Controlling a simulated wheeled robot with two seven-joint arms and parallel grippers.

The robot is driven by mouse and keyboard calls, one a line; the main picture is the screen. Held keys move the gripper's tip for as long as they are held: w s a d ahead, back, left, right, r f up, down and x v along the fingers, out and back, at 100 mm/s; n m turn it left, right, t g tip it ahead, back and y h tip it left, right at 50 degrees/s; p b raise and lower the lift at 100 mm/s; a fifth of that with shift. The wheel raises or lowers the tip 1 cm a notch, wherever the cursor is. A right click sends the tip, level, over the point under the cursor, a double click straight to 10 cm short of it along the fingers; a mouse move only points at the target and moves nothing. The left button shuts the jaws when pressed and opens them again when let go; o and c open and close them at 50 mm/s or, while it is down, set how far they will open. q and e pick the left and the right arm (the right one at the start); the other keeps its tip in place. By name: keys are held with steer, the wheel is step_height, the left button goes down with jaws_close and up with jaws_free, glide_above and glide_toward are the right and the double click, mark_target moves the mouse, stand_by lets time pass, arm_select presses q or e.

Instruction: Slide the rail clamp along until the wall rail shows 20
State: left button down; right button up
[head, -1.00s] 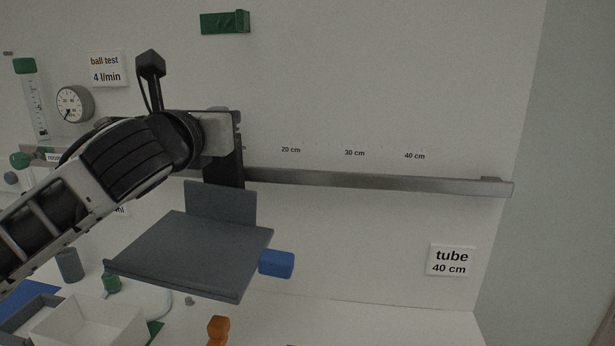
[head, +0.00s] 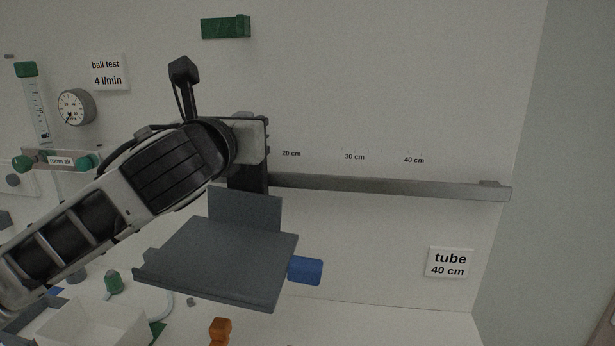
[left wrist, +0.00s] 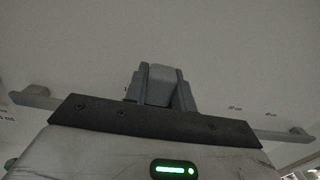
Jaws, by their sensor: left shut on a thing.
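The wall rail (head: 390,187) runs across the wall under the labels 20 cm (head: 291,154), 30 cm and 40 cm. The rail clamp, with its grey shelf (head: 220,262) and blue knob (head: 305,270), hangs at the rail, its upright plate mostly left of the 20 cm label. My left gripper (head: 250,177) is at the rail just left of that label, and its arm and wrist hide the clamp's upper part. In the left wrist view, my left gripper (left wrist: 160,88) is shut on a grey block of the clamp (left wrist: 159,84). My right gripper is not in view.
A sign (head: 450,262) reads "tube 40 cm". A gauge (head: 76,107), flow tube (head: 36,105) and "ball test 4 l/min" sign (head: 106,72) are at the left. Below are a white tray (head: 88,325) and an orange object (head: 219,330). The rail to the right is clear.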

arm_select(q)
steer(key=shift+s+d+p, duration=0.2)
steer(key=shift+d+p, duration=0.05)
steer(key=shift+d, duration=0.75)
steer(key=shift+s+d+p, duration=0.2)
steer(key=shift+d+p, duration=0.1)
steer(key=shift+d, duration=0.75)
steer(key=shift+s+d+p, duration=0.2)
steer(key=shift+d+p, duration=0.05)
steer(key=shift+d, duration=0.75)
steer(key=c, duration=1.5)
jaws_free()
steer(key=shift+o, duration=0.9)
steer(key=shift+s+a, duration=0.1)
